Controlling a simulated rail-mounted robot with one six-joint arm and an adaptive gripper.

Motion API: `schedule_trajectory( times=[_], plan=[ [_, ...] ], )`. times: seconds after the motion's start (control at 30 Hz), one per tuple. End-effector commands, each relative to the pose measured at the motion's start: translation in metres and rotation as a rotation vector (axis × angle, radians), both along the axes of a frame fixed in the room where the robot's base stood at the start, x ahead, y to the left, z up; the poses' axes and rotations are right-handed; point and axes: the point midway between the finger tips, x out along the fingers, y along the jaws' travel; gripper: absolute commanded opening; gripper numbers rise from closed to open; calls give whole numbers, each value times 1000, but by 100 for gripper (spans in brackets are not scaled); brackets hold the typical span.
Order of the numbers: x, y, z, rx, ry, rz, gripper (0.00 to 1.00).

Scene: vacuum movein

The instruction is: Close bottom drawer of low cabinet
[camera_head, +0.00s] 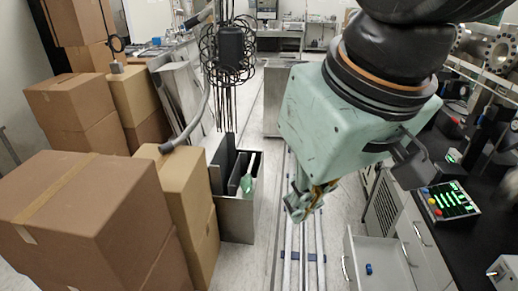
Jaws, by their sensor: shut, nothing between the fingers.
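The low cabinet (425,240) is light grey and stands under the dark counter at the lower right. One low drawer (375,249) is pulled out to the left, its handle (346,268) on the left-facing front. It looks like the bottom drawer, with other closed fronts above it. A small blue object (369,268) lies inside. My gripper (298,211) is shut and empty. It hangs over the floor rails, left of and above the open drawer in the picture, apart from it. My large green wrist hides the area behind it.
Cardboard boxes (85,215) fill the left side. A grey open bin (235,215) stands beside the rails (288,258). The dark counter (455,225) holds a button panel (450,201) above the cabinet. Cables (229,60) hang at the top.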

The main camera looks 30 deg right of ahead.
Motion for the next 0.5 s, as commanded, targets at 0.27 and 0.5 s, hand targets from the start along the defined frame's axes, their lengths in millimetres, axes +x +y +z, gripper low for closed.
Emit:
schedule_trajectory(
  times=[0.27, 0.5],
  plan=[
    [19, -16, -8, -44, 46, -2, 0],
    [40, -36, -20, -99, 103, 0, 0]
  ],
)
